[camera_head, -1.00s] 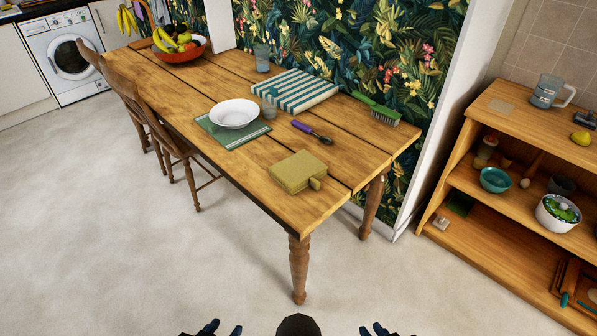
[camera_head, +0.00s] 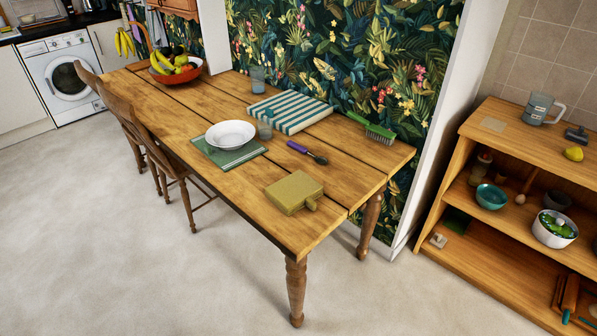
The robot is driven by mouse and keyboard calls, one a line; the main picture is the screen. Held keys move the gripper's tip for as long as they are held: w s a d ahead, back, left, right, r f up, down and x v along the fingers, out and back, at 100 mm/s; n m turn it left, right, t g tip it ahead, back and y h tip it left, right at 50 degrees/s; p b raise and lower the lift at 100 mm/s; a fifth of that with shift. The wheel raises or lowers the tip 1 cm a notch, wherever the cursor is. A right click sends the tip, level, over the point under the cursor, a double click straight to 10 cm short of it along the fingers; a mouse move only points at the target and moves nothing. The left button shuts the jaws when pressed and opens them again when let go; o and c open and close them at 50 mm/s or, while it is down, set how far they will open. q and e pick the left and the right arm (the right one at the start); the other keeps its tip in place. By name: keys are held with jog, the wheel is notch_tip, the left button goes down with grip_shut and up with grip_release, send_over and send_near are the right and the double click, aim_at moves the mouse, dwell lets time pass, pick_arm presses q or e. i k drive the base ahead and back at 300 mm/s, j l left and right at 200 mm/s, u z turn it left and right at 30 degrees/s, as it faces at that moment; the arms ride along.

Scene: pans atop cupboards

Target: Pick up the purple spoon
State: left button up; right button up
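The purple spoon (camera_head: 298,147) lies on the wooden table, with its purple handle to the left and its dark end (camera_head: 320,159) to the right.
The table (camera_head: 217,104) carries a white bowl (camera_head: 230,134) on a green mat (camera_head: 247,153), a glass (camera_head: 265,128), a striped board (camera_head: 290,113), a green brush (camera_head: 372,129) and a yellow-green board (camera_head: 292,192). Chairs (camera_head: 160,150) stand left; a shelf (camera_head: 480,208) stands right. The front floor is clear.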

aim_at(321, 159)
jog(key=i+l, duration=0.15)
jog(key=l, duration=0.2)
jog(key=i+l+u, duration=0.1)
jog(key=l, duration=0.2)
jog(key=i+l, duration=0.15)
jog(key=l, duration=0.2)
jog(key=i+l+u, duration=0.1)
jog(key=l, duration=0.2)
